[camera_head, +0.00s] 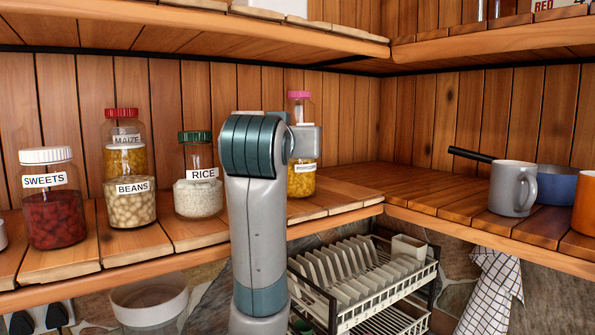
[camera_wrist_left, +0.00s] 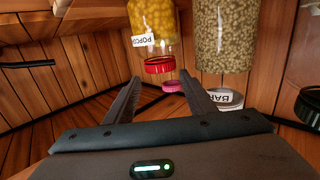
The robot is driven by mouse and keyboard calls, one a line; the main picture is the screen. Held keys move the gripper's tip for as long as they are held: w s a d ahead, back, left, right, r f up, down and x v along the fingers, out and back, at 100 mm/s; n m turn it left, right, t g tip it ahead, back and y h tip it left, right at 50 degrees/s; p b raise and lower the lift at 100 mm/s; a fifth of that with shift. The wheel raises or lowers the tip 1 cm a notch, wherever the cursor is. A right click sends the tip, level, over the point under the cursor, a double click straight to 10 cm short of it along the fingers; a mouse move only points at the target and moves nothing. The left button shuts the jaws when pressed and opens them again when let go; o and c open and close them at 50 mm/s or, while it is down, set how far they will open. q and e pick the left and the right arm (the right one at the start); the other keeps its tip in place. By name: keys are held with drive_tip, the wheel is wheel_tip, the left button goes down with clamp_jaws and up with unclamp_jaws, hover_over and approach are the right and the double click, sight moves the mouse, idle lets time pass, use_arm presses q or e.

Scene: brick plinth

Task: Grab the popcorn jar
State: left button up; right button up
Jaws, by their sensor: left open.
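The popcorn jar (camera_head: 302,180) stands upright on the wooden shelf in the head view, with yellow contents and a pink lid. My grey arm hides its left side. In the left wrist view the picture is upside down, and the popcorn jar (camera_wrist_left: 153,22) shows at the top with its label partly cut off. My left gripper (camera_wrist_left: 160,80) is open and empty. A red ring and the pink lid show between its fingertips, but how far beyond them I cannot tell. The head view hides its fingers behind the arm. My right gripper is not in view.
A barley jar (camera_wrist_left: 224,35) stands close beside the popcorn jar. Rice (camera_head: 199,185), beans (camera_head: 130,205), maize (camera_head: 124,158) and sweets (camera_head: 53,205) jars stand left along the shelf. An upper shelf (camera_head: 200,22) runs overhead. A dish rack (camera_head: 365,275) is below.

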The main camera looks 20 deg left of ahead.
use_arm(q)
drive_tip(key=w+p, duration=0.3)
drive_tip(key=p, duration=0.1)
drive_tip(key=shift+w+a+f, duration=0.35)
drive_tip(key=shift+w+a, duration=0.05)
drive_tip(key=shift+w+f, duration=0.2)
drive_tip(key=shift+w, duration=0.45)
drive_tip(key=shift+r, duration=0.1)
clamp_jaws()
